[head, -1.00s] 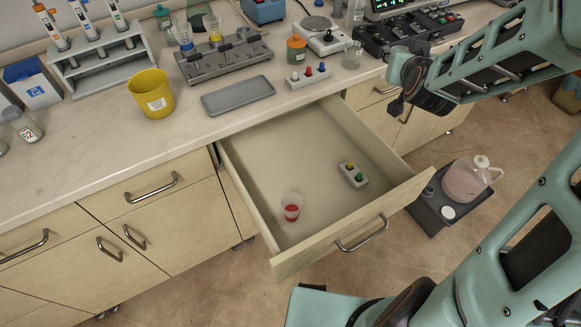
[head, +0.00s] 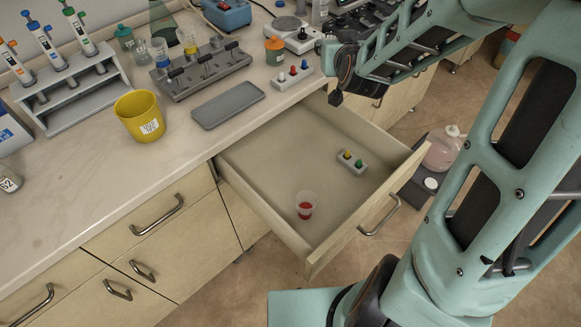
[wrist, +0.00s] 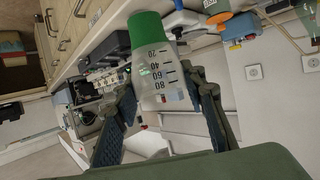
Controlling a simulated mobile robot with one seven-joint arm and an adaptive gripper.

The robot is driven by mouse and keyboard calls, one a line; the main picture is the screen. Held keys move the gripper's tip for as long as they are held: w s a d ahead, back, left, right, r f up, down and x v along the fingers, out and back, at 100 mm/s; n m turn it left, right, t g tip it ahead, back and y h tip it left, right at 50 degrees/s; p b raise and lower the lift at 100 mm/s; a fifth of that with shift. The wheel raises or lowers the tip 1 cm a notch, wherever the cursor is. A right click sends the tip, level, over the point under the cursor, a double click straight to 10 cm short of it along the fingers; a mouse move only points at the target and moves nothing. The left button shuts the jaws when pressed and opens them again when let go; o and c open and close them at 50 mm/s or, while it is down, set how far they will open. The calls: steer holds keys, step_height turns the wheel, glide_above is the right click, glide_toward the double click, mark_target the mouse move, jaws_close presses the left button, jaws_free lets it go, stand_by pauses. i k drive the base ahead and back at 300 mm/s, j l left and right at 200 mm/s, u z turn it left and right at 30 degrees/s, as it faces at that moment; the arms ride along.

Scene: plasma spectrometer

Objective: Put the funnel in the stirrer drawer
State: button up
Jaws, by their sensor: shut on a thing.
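My gripper (wrist: 165,115) shows in the wrist view, its dark fingers shut on a tapered clear graduated cup (wrist: 152,85) with a green end. I cannot tell whether this is the funnel. The gripper's fingers do not clearly show in the head view, where my arm reaches over the counter's right part. A green see-through cone shape (head: 163,14) stands at the counter's back.
A yellow cup (head: 139,117), a grey tray (head: 228,104), a pipette rack (head: 75,90) and a button box (head: 292,76) stand on the counter. A jug of pinkish liquid (head: 441,150) stands low beyond the drawer. The drawer's middle is clear.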

mark_target(339, 184)
steer(key=j, duration=0.65)
steer(key=k+j, duration=0.1)
steer(key=j, duration=0.5)
